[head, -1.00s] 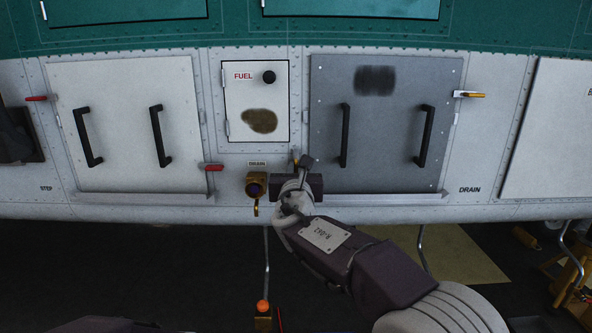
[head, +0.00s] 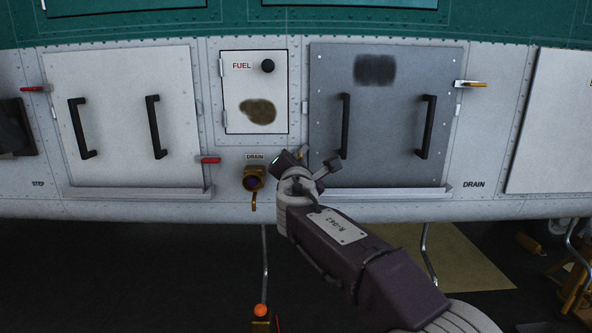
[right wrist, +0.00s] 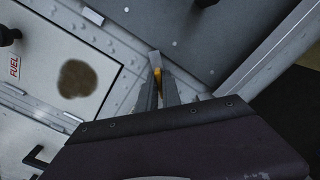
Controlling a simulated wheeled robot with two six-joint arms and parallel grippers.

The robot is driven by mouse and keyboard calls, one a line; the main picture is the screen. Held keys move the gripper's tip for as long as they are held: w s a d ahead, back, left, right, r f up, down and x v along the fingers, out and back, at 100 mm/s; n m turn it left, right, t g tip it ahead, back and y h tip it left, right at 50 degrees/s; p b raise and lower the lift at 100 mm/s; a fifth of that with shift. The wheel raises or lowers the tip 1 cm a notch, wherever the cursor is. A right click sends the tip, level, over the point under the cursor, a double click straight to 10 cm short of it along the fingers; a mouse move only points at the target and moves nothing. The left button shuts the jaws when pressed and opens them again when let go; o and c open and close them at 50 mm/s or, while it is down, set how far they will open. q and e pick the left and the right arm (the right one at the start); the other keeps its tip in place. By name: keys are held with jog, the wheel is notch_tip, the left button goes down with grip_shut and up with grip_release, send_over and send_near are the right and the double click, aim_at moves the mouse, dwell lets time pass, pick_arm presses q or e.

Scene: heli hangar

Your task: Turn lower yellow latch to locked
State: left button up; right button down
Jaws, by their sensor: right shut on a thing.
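The lower yellow latch (head: 304,154) is at the lower left edge of the grey panel (head: 388,120), mostly hidden by my right gripper in the head view. My right gripper (head: 301,160) is tilted in front of it. In the right wrist view, the yellow handle (right wrist: 157,75) shows between the two fingers of my right gripper (right wrist: 159,88), which are shut on it. The latch's exact angle is hard to tell. The upper yellow latch (head: 474,84) lies horizontal at the panel's upper right. My left gripper is not in view.
A white FUEL door (head: 245,90) with a black knob is up left of the gripper. A brass drain fitting (head: 254,180) sits close at its left. Black handles (head: 345,126) stand out from the panel. Red latches (head: 210,160) flank the white panel (head: 120,120) at left.

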jog(key=shift+d+f+m+b, duration=0.1)
jog(key=shift+m+b, duration=1)
jog(key=shift+m, duration=1.2)
jog(key=shift+f+m+b, duration=0.1)
jog(key=shift+m+b, duration=1)
jog(key=shift+m, duration=1.2)
jog(key=c, duration=1.5)
grip_release()
jog(key=s+b, duration=0.2)
jog(key=s, duration=0.7)
